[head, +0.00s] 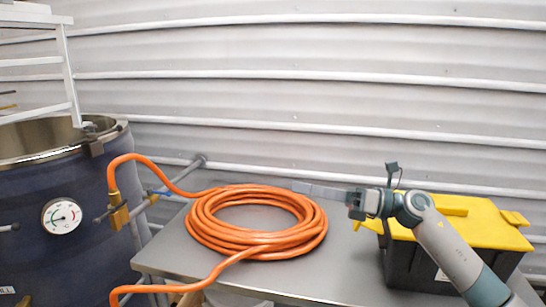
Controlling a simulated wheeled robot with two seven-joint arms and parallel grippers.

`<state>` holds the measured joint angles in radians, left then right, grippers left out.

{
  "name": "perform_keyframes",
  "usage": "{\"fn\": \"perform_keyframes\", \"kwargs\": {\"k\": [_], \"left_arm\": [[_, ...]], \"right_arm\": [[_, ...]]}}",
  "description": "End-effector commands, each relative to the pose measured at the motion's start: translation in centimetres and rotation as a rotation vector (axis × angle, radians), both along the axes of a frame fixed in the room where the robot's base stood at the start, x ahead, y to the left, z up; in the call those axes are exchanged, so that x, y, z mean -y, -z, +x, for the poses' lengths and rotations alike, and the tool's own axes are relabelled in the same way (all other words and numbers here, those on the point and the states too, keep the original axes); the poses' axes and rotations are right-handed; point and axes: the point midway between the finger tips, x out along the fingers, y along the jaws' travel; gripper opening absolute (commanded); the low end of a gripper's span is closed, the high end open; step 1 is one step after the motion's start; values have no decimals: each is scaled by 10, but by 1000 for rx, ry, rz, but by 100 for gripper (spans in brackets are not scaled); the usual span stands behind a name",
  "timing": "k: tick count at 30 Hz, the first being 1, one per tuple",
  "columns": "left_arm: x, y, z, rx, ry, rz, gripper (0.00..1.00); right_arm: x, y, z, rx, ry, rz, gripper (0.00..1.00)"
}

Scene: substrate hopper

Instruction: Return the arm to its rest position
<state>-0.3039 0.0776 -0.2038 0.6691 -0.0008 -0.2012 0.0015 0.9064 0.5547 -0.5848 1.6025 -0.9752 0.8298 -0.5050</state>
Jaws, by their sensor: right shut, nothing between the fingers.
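My right arm comes in from the lower right, in front of the toolbox. Its gripper (298,187) points left, with its long grey fingers together and nothing between them. The fingertips show just above and behind the right edge of the coiled orange hose; I cannot tell the exact gap. My left gripper is not in view.
The orange hose (203,228) lies coiled on a grey metal table (345,268). One end runs to a brass fitting (118,212) by a dark blue vessel (35,255) with a dial gauge (61,216). A black toolbox with a yellow lid (480,228) stands right. A corrugated wall is behind.

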Motion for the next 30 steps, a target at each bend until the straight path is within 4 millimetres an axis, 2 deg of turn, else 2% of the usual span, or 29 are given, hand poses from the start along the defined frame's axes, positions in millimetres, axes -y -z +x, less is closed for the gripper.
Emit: {"fn": "perform_keyframes", "kwargs": {"k": [3, 6, 11, 14, 20, 23, 26, 30], "left_arm": [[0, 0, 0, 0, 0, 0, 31], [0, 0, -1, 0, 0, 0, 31], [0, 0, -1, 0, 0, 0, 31], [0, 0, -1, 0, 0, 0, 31], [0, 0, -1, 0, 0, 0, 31], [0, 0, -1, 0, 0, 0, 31], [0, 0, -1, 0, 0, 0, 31], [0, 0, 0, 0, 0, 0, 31]], "right_arm": [[-7, 9, -5, -136, 56, 214, 0], [-2, 16, -5, -263, 118, 390, 0], [21, 42, -3, -490, 235, 661, 0], [41, 70, -2, -645, 321, 819, 0], [86, 149, -15, -973, 523, 1110, 0], [108, 198, -33, -1142, 638, 1241, 0], [127, 252, -59, -1312, 766, 1359, 0], [145, 322, -109, -1534, 952, 1493, 0]]}}
